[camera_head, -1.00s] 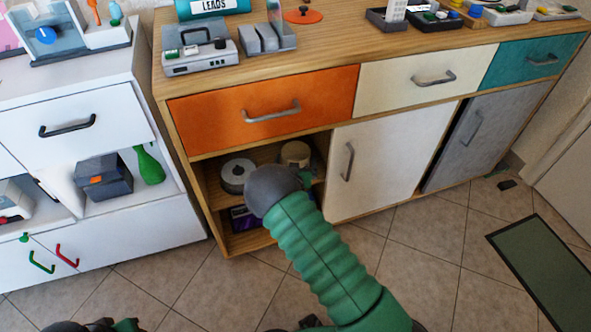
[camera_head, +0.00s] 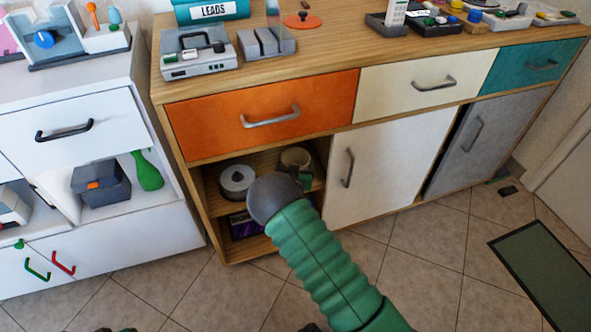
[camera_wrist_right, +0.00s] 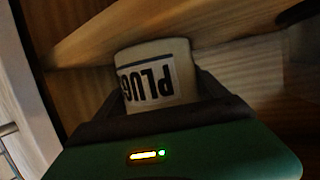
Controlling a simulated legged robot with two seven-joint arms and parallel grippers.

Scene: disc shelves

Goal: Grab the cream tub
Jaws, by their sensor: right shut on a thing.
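The cream tub (camera_head: 296,157) is in the open compartment under the orange drawer, on the upper shelf board, right of a grey round tin. In the right wrist view the tub (camera_wrist_right: 158,62) shows a white label with upside-down dark letters reading "PLUG". My right gripper (camera_head: 303,178) reaches into the compartment from the front and is shut on the tub. In the wrist view its dark fingers (camera_wrist_right: 163,92) are on both sides of the tub. The tub's lower part is hidden by the gripper. My left gripper does not show.
The grey tin (camera_head: 237,181) stands close on the left. A purple box (camera_head: 245,225) lies on the lower level. The white door (camera_head: 385,172) bounds the compartment on the right, and the orange drawer (camera_head: 225,120) is above.

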